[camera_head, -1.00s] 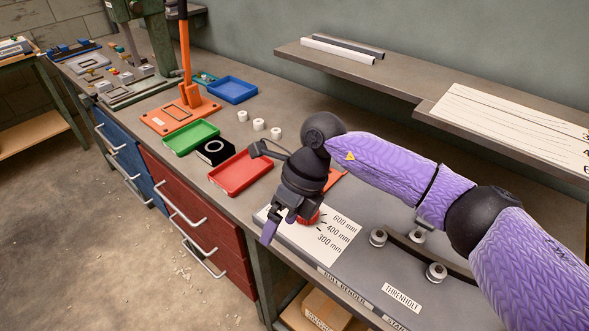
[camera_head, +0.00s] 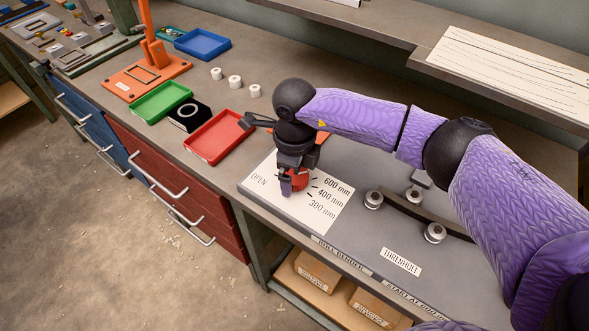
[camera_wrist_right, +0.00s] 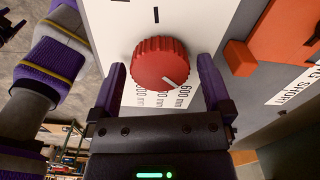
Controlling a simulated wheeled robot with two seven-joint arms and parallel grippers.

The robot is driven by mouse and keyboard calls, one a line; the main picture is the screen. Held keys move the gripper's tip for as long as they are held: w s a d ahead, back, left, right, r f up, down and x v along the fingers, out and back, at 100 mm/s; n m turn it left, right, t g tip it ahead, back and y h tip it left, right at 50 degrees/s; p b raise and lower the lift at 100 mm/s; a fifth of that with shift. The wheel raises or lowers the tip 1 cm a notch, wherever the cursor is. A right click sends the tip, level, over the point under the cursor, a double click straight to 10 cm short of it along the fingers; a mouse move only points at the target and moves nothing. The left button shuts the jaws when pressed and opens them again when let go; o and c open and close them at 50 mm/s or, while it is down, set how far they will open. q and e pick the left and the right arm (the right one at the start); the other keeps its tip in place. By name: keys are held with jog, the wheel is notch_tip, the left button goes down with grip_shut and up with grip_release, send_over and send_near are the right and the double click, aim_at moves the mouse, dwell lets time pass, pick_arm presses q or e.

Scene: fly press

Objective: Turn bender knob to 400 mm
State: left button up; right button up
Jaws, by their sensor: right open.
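The red ridged knob (camera_head: 301,180) sits on a white dial plate (camera_head: 262,205) marked OPEN, 600 mm, 400 mm and 300 mm. In the right wrist view the knob (camera_wrist_right: 160,62) shows whole, and its white pointer line aims at the lower right, toward the 600 mm label. My right gripper (camera_head: 289,187) is open over the knob, partly hiding it in the head view. In the right wrist view its two fingers (camera_wrist_right: 162,75) stand on either side of the knob, with visible gaps.
The grey roll bender (camera_head: 400,225) with its rollers lies right of the dial. A red tray (camera_head: 215,137), a green tray (camera_head: 160,102) and a black block (camera_head: 189,116) stand to the left. An orange part (camera_wrist_right: 255,38) shows beside the dial in the right wrist view.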

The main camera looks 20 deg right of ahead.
jog(key=c, duration=1.1)
jog(key=shift+r, duration=0.1)
jog(key=shift+m, duration=0.3)
jog(key=shift+m+p, duration=0.6)
jog(key=shift+m, duration=0.6)
jog(key=shift+m+p, duration=0.5)
jog(key=shift+m, duration=0.9)
